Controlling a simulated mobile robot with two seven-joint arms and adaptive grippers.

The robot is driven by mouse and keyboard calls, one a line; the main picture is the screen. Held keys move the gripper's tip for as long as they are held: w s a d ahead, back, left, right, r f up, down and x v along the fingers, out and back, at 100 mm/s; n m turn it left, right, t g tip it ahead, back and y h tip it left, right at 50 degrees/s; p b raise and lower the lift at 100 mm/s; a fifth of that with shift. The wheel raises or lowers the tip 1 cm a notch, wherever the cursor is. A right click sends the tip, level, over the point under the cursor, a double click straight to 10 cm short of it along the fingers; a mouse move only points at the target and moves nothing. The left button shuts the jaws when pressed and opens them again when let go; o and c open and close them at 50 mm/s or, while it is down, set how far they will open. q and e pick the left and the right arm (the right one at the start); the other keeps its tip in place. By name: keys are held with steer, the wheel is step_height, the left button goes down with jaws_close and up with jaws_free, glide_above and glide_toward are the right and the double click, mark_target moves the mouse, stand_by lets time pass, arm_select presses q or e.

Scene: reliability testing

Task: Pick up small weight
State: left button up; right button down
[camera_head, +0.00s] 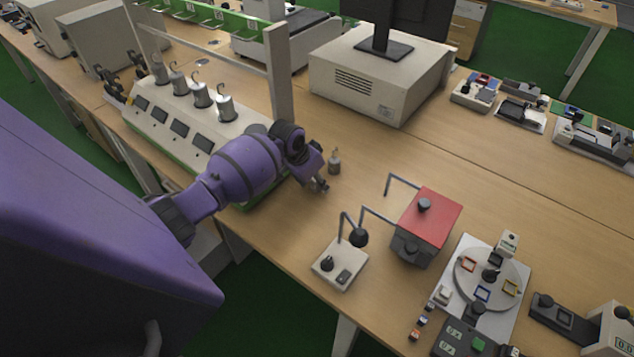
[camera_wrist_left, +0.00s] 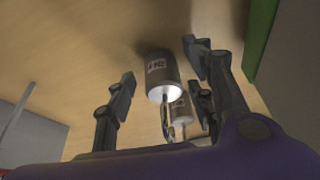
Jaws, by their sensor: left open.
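A small grey metal weight (camera_head: 334,163) with a hook stands upright on the wooden table, just beyond my left gripper (camera_head: 319,182). In the left wrist view the labelled grey weight (camera_wrist_left: 162,76) shows between the spread fingers of my left gripper (camera_wrist_left: 158,72). The gripper is open, and gaps show between the fingers and the weight. A smaller pale metal shape with a hook (camera_wrist_left: 181,112) shows close to it, and I cannot tell if it is a second weight. My right gripper is not in view.
A white station with several hooked weights (camera_head: 180,125) stands left, behind my left arm. A frame post (camera_head: 279,75) rises near it. A red-topped box (camera_head: 428,218) and a small hooked stand (camera_head: 340,264) are at the front. Bare table lies right of the weight.

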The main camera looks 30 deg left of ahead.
arm_select(q)
jaws_close()
steer(key=shift+w+r, duration=0.1)
steer(key=shift+r, duration=0.15)
